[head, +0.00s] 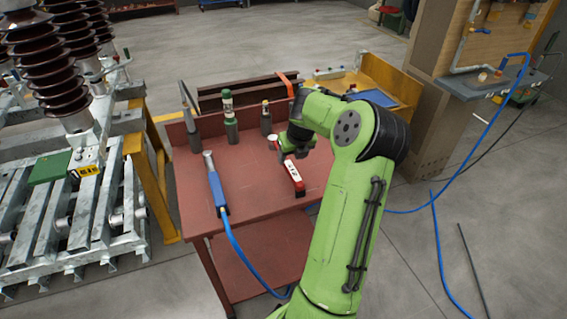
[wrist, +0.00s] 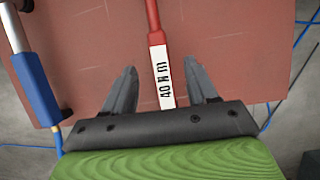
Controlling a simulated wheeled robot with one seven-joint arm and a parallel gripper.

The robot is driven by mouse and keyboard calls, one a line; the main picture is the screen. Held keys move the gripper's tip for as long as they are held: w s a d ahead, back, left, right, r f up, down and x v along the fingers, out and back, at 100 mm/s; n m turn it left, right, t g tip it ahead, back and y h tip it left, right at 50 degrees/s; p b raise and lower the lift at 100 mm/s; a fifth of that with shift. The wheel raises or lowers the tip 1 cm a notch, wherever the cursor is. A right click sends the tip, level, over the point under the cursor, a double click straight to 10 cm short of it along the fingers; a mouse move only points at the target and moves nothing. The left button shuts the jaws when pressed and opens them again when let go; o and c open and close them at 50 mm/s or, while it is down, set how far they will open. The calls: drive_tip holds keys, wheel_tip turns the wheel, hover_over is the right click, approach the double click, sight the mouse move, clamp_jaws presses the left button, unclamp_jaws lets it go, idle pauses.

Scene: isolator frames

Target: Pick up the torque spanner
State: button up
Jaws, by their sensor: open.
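The torque spanner is a red tool (head: 298,186) with a white label, lying on the red table top near its right side. In the wrist view the spanner (wrist: 161,72) runs up the picture between my fingers, with "40 N m" printed on its white label. My gripper (wrist: 163,78) is open, one finger on each side of the handle, with a gap on both sides. I cannot tell how high the fingers are above the table. In the head view my arm's end (head: 298,150) is over the spanner and hides part of it.
A blue-handled tool (head: 217,188) with a blue hose lies to the left on the table (head: 255,208); it also shows in the wrist view (wrist: 38,88). Ribbed insulators (head: 45,65) stand on a frame at left.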

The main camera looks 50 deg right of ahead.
sight(289, 164)
drive_tip(key=b+x, duration=0.2)
drive_tip(key=x, duration=0.4)
drive_tip(key=shift+s+a+f, duration=0.15)
drive_tip(key=shift+f, duration=0.4)
drive_tip(key=shift+r, duration=0.15)
clamp_jaws()
